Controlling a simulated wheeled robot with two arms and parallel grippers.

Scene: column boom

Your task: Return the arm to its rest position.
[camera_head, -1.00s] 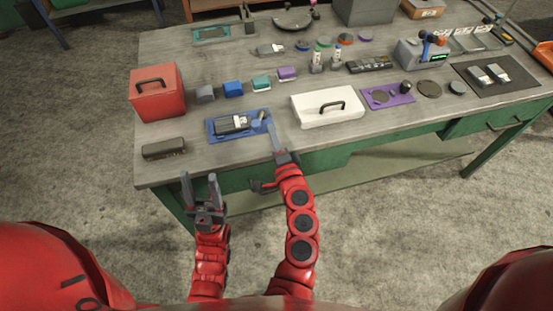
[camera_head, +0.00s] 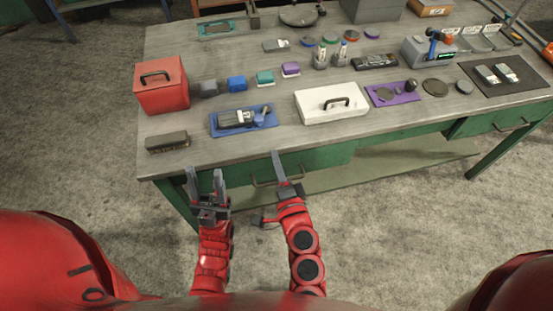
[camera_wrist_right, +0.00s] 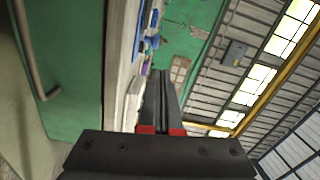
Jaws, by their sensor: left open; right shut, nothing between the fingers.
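My left gripper (camera_head: 206,183) is open and empty, in front of the workbench's near edge at the left. My right gripper (camera_head: 277,156) is shut with nothing in it. It is just off the bench's front edge, in front of the green drawer front. In the right wrist view, its two dark fingers (camera_wrist_right: 158,105) lie together, with red parts at their bases. The workbench (camera_head: 318,148) has a grey top, and its green front fills the left side of the right wrist view.
A purple mat (camera_head: 412,96) lies further right. The floor before the bench is clear.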

